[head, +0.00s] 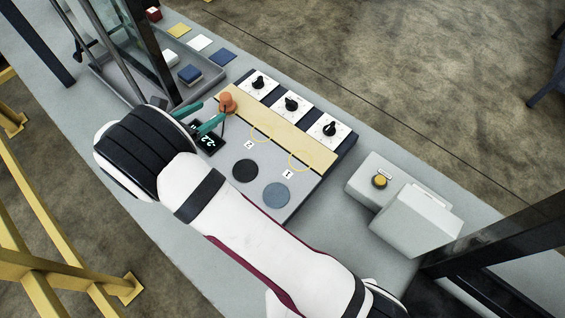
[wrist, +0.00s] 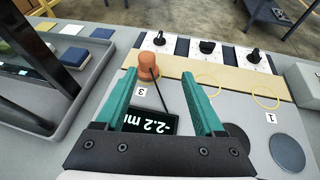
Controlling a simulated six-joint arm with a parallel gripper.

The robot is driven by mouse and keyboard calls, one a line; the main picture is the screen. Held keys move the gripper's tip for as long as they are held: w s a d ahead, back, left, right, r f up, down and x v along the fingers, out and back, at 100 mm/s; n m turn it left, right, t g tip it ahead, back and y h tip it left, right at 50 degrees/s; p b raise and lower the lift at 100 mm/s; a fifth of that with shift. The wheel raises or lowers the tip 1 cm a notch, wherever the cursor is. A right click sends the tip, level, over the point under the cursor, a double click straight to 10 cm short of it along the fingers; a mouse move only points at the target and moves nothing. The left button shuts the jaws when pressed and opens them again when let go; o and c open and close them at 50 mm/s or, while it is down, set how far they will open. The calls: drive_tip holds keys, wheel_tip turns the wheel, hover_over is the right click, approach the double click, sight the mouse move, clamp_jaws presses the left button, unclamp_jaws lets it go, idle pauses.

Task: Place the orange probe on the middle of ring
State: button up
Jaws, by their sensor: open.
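The orange probe (head: 227,102) stands upright on the tan strip (head: 280,135), at its left end in the head view. It also shows in the wrist view (wrist: 148,66), above the label 3, with a dark cable running toward a display. My gripper (head: 213,110) is open, its teal fingers low over the panel. In the wrist view its fingertips (wrist: 159,75) lie on either side of the probe, the left one nearer; contact is unclear. The yellow ring by label 2 (head: 261,134) is empty, as is the ring by label 1 (head: 300,160).
A black display (wrist: 150,122) reads -2.2. Three dark knobs on white plates (head: 291,104) line the strip's far side. Dark and blue discs (head: 276,195) lie on the near side. A grey tray (head: 205,75) with blocks stands left; a yellow-button box (head: 375,183) stands right.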

drive_tip(key=s+d+r+m+g, duration=0.3)
drive_tip(key=s+d+m, duration=0.1)
drive_tip(key=d+m, duration=0.25)
drive_tip(key=s+d+r+m+g, duration=0.3)
drive_tip(key=s+d+m+g, duration=0.15)
drive_tip(key=d, duration=0.35)
drive_tip(key=s+d+r+m+g, duration=0.2)
drive_tip(key=s+d+r+m, duration=0.2)
drive_tip(key=d+m, duration=0.3)
drive_tip(key=s+m+g+y, duration=0.1)
drive_tip(key=s+m+y, duration=0.8)
drive_tip(key=s+m, duration=0.7)
drive_tip(key=s, duration=0.3)
drive_tip(key=shift+a+r+g, duration=0.15)
drive_tip(key=shift+a+g, duration=0.2)
drive_tip(key=shift+a, duration=0.05)
